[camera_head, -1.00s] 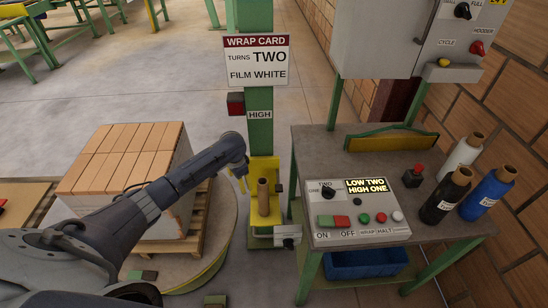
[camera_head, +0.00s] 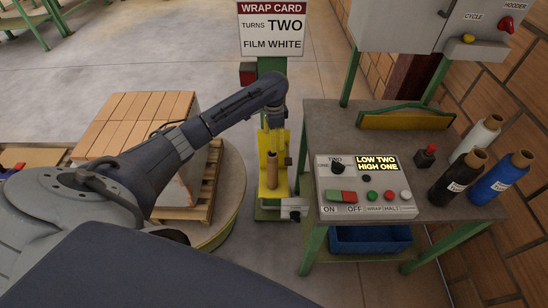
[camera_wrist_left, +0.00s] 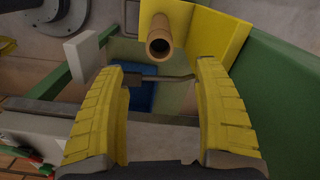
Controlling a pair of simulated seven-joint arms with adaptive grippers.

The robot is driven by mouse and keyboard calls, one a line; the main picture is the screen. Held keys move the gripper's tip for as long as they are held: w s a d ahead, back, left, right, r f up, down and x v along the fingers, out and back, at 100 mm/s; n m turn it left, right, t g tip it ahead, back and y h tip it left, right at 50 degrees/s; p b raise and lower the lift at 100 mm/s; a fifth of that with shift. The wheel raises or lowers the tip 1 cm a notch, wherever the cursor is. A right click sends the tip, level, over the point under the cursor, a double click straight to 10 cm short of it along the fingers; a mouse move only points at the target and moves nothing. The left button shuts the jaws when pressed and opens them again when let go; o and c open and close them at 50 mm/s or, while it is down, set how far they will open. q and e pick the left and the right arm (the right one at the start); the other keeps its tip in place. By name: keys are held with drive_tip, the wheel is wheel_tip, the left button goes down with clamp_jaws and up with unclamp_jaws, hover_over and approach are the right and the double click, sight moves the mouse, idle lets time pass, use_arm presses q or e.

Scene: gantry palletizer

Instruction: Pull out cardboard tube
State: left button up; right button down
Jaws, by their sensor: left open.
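The cardboard tube (camera_head: 271,172) stands upright in the yellow carriage (camera_head: 264,146) on the green post. In the left wrist view the tube (camera_wrist_left: 160,46) shows its open round end, in front of the yellow carriage (camera_wrist_left: 216,36). My left gripper (camera_wrist_left: 160,82) is open, its two yellow fingers apart and nothing between them. The tube's end lies just beyond the fingertips, near the middle of the gap. In the head view the left gripper (camera_head: 273,118) is above the tube, mostly hidden by my wrist. My right gripper is not in view.
A table (camera_head: 326,119) on the right holds a control panel (camera_head: 354,207) and white, black and blue film rolls (camera_head: 499,179). A blue bin (camera_head: 370,239) is underneath. A loaded pallet (camera_head: 190,211) stands on the round turntable left of the post.

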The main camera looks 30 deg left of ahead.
sight(273, 160)
use_arm(q)
wheel_tip(273, 160, down, 13)
idle(0.6)
drive_tip(key=shift+c, duration=0.2)
drive_tip(key=c, duration=1.3)
